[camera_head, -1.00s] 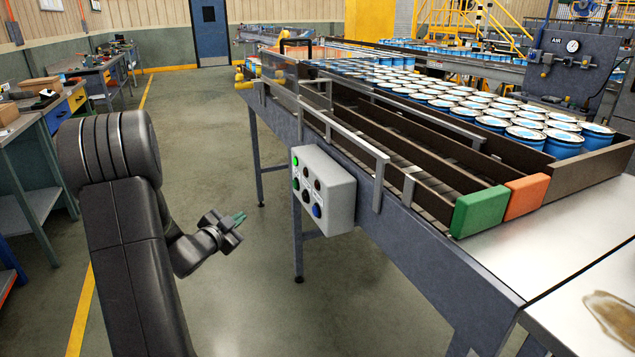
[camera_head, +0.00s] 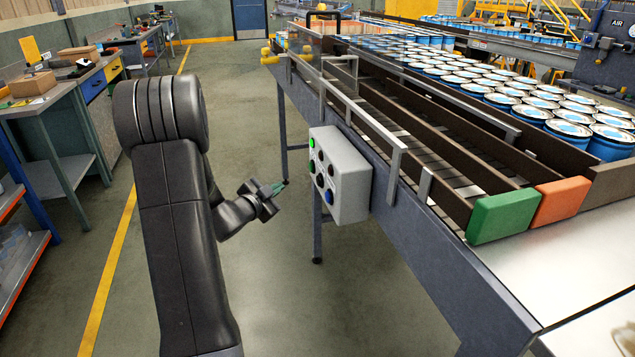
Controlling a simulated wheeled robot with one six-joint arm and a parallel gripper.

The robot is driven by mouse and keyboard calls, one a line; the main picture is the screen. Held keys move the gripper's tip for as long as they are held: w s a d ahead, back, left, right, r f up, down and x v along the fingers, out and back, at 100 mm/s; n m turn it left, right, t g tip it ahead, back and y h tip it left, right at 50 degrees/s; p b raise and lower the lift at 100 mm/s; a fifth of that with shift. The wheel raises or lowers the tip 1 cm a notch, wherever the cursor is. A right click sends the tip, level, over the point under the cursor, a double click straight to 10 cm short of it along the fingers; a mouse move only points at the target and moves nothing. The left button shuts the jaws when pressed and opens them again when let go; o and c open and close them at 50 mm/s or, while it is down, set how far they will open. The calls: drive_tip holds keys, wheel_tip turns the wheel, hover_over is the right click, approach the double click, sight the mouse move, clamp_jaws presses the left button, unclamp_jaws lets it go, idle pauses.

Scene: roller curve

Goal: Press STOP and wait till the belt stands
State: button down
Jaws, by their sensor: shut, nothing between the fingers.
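A light grey control box (camera_head: 348,172) hangs on the near side of the conveyor frame, with several round buttons on its left-hand face. One at the top left is a lit green light or button (camera_head: 312,143); others are dark, reddish and blue. I cannot read any labels, so I cannot tell which is STOP. My gripper (camera_head: 281,185) is shut and empty, to the left of the box and apart from it, its greenish fingertips pointing toward the box. The roller belt (camera_head: 425,154) runs behind the box between brown rails; I cannot tell whether it moves.
A green block (camera_head: 503,216) and an orange block (camera_head: 562,201) cap the lane ends. Many blue cans (camera_head: 590,143) stand on the conveyor beyond. A workbench (camera_head: 40,110) and a shelf (camera_head: 20,255) stand at the left. The floor between is clear.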

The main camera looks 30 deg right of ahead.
drive_tip(key=s+d+b, duration=0.1)
drive_tip(key=s+d, duration=0.1)
drive_tip(key=d, duration=0.6)
idle(2.0)
drive_tip(key=shift+d+b, duration=0.35)
drive_tip(key=shift+s+d, duration=0.15)
drive_tip(key=shift+d, duration=0.3)
idle(0.6)
drive_tip(key=shift+a, duration=0.1)
drive_tip(key=shift+w+a, duration=0.2)
drive_tip(key=shift+a, duration=0.6)
drive_tip(key=a, duration=0.2)
drive_tip(key=w+a, duration=0.1)
drive_tip(key=a, duration=0.1)
drive_tip(key=shift+w+a, duration=0.1)
drive_tip(key=shift+a, duration=0.3)
